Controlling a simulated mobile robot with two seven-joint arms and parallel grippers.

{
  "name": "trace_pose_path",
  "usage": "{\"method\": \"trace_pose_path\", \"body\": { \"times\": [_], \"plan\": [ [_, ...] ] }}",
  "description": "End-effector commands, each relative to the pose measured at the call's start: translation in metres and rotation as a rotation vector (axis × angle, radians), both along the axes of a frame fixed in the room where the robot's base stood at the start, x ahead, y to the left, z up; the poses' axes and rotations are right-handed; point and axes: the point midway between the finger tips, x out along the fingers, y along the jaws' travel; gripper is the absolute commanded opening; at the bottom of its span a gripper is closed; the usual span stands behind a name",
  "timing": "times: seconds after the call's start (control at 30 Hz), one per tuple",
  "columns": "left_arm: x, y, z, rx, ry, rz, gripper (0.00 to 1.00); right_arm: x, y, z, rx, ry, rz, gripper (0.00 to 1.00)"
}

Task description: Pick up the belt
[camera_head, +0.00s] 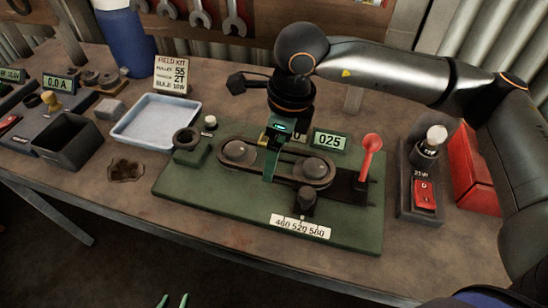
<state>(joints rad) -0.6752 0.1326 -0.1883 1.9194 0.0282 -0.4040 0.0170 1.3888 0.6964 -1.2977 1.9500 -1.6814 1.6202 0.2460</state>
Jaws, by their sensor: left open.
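A dark belt-like loop (279,180) runs around two round grey pulleys (239,151) (312,168) on a green board (210,199). The gripper of the arm from the right, my right gripper (270,176), points down between the pulleys. Its teal fingers overlap the loop in the picture. Whether they are apart, shut or gripping it is hidden.
A blue tray (157,142) and black bin (68,151) stand left. A red switch box (424,194) stands right.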

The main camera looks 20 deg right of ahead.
Motion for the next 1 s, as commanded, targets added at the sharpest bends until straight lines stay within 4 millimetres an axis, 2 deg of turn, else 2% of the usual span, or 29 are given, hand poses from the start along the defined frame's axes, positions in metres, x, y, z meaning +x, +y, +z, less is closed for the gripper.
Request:
{"method": "trace_pose_path", "body": {
  "times": [0.7, 0.77, 1.0],
  "plan": [
    [0.0001, -0.0011, -0.0065, -0.001, 0.000, -0.001, 0.50, 0.0000, 0.0001, -0.0032, 0.000, 0.000, 0.000, 1.00],
    [0.0000, -0.0012, -0.0064, -0.001, 0.000, -0.001, 0.50, 0.0001, 0.0001, -0.0033, 0.000, 0.000, 0.000, 0.95],
    [0.0001, -0.0012, -0.0062, -0.002, -0.001, -0.001, 0.50, -0.0001, 0.0001, -0.0034, 0.000, 0.000, 0.000, 0.69]
  ]
}}
